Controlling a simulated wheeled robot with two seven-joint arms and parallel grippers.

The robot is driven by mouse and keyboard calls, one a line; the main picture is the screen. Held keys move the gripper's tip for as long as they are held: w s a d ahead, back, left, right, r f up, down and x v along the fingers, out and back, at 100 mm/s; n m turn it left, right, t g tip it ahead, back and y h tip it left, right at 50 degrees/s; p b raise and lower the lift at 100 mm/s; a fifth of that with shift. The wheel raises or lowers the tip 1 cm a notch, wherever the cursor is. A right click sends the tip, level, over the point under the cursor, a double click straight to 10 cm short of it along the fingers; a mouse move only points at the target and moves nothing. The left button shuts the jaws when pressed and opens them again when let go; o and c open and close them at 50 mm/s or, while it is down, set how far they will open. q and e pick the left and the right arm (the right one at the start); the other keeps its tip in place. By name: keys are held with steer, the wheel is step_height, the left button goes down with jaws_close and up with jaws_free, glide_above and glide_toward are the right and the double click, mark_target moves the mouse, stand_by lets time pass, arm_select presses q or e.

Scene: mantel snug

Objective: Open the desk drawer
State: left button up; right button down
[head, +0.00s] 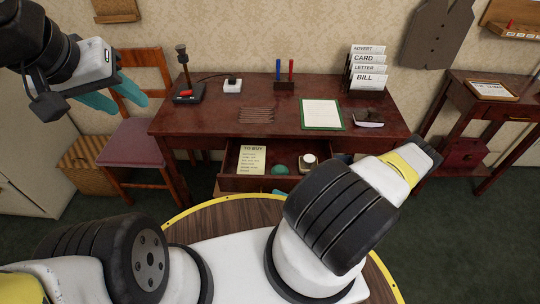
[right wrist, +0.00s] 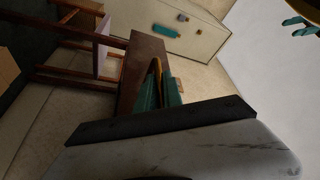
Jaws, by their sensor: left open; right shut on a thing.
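The dark red-brown desk (head: 200,120) stands against the wall. Its drawer (head: 236,184) is pulled out toward me, with its inside showing. In it lie a to-buy note (head: 252,159), a green round thing (head: 280,170) and a small jar (head: 307,162). My right gripper (right wrist: 161,88) is at the drawer front, shut on what looks like its handle, a yellowish strip (right wrist: 156,67) between the teal fingers. In the head view my right arm hides most of that gripper and the handle. My left gripper (head: 132,103) is open and empty, raised left of the desk.
The desk top holds a stamp stand (head: 187,92), a green-edged sheet (head: 322,114) and a letter rack (head: 366,70). A chair (head: 140,142) stands left of the desk, a side table (head: 490,105) right.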

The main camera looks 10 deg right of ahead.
steer(key=s+a, duration=0.1)
steer(key=s, duration=0.5)
steer(key=shift+a, duration=0.35)
steer(key=shift+f, duration=0.1)
steer(key=c, duration=1.5)
jaws_free()
steer(key=v, duration=0.7)
steer(key=shift+s+d, duration=0.2)
steer(key=shift+d, duration=0.15)
